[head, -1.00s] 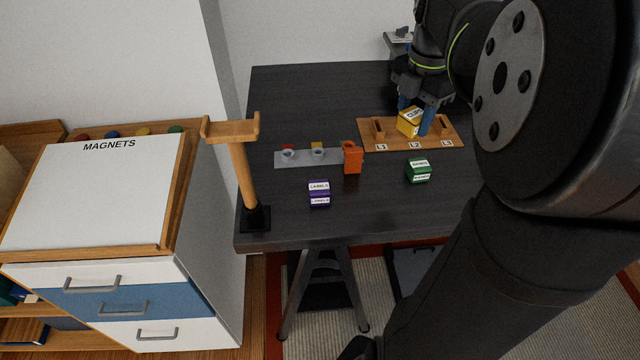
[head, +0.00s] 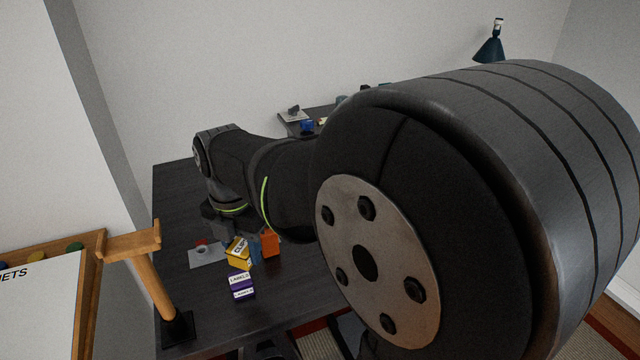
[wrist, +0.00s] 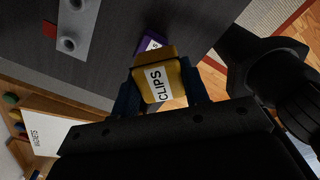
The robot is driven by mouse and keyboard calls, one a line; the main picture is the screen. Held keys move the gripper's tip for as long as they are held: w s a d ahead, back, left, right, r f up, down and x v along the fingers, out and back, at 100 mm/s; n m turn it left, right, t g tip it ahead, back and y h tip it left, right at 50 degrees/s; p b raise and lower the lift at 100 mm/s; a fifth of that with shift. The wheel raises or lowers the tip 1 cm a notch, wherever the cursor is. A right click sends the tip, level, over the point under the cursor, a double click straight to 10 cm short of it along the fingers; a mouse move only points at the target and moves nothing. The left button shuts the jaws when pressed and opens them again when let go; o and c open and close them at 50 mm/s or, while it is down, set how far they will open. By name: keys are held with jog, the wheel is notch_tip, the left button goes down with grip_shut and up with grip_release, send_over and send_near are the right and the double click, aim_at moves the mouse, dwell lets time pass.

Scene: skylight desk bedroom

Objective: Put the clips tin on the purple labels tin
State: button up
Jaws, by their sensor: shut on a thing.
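The yellow clips tin (head: 238,252) is in my gripper, tilted, with its CLIPS label showing. In the wrist view the clips tin (wrist: 160,84) sits between the two blue fingers of my gripper (wrist: 163,92), which is shut on it. The purple labels tin (head: 241,286) stands on the dark desk, nearer the front edge than the held tin. In the wrist view the labels tin (wrist: 150,43) shows beyond the clips tin and is partly hidden by it. In the head view my fingers are mostly hidden behind the tin and the arm.
An orange object (head: 270,243) stands right beside the held tin. A grey plate with round fittings (head: 207,254) lies to the left. A wooden stand (head: 150,275) rises at the desk's left front corner. My arm hides much of the desk's right side.

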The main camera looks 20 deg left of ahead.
aim_at(240, 278)
jog(key=shift+s+a+f, duration=0.35)
jog(key=shift+a+f, duration=0.15)
jog(key=shift+a, duration=0.3)
jog(key=shift+f, duration=2.05)
jog(key=shift+f, duration=0.15)
jog(key=o, duration=1)
notch_tip(240, 278, up, 12)
jog(key=shift+r, duration=0.2)
